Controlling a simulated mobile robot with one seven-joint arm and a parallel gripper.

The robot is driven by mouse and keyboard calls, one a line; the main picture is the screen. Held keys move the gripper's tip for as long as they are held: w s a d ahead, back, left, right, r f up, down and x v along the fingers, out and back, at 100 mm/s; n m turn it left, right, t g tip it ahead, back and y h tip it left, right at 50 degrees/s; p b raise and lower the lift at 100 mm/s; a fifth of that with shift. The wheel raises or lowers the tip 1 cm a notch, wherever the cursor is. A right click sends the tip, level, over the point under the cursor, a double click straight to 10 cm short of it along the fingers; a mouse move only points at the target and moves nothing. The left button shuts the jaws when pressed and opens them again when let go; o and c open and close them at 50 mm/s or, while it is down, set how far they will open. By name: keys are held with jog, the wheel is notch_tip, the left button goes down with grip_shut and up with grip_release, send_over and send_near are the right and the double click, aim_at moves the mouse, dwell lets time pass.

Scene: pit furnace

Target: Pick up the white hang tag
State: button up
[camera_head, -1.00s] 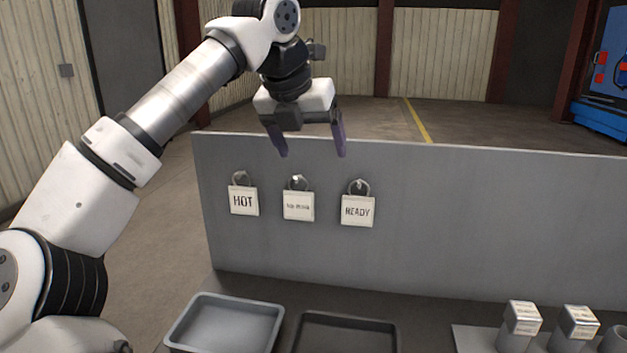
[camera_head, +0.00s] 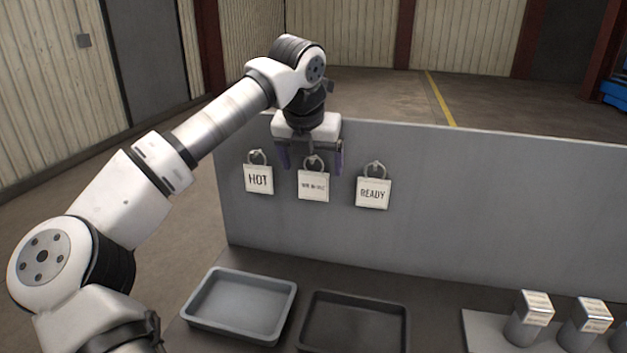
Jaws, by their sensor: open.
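Three white hang tags hang by rings from pegs on a grey upright panel (camera_head: 480,190). The left tag (camera_head: 259,180) reads HOT and the right tag (camera_head: 373,194) reads READY. The middle tag (camera_head: 313,187) has smaller lettering that I cannot read clearly. My gripper (camera_head: 312,162) is open and points down. Its two dark fingers are spread to either side of the middle tag's ring, near its top. I cannot tell how far the fingers are from the panel. Nothing shows between the fingers except the ring and peg area.
A light grey tray (camera_head: 240,333) and a darker tray (camera_head: 354,347) stand on the bench below the panel. Several grey cylinders with labelled metal blocks, such as this block (camera_head: 536,308), stand at the lower right. The panel right of the READY tag is bare.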

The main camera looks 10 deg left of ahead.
jog(key=shift+x, duration=1.55)
jog(key=shift+c, duration=0.3)
jog(key=c, duration=1)
jog(key=shift+r, duration=0.1)
jog(key=shift+r, duration=0.65)
jog(key=shift+s+d+b, duration=0.2)
jog(key=shift+s+b, duration=2.45)
jog(key=shift+s, duration=6.4)
